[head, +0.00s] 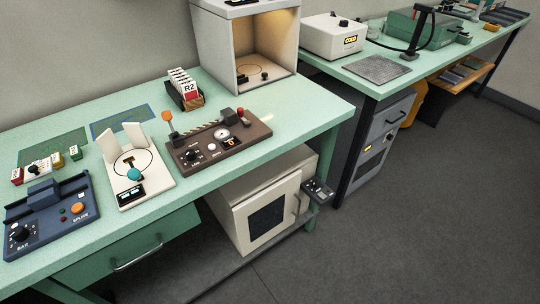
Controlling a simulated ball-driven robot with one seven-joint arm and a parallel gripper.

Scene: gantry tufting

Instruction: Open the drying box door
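A cream box (235,208) with a hinged-looking door stands on a low shelf under the near green bench; I take it as the drying box. Its door (286,190) has a dark window (266,221) and looks shut. A vertical handle (298,204) is on the door's right side. The bench top hides part of the box's top. My gripper is not in view.
The green bench (318,108) overhangs the box; its leg (311,221) stands close to the right. A green drawer (110,262) is at left. A grey cabinet (378,135) stands under the far bench. Grey floor (400,230) in front and right is clear.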

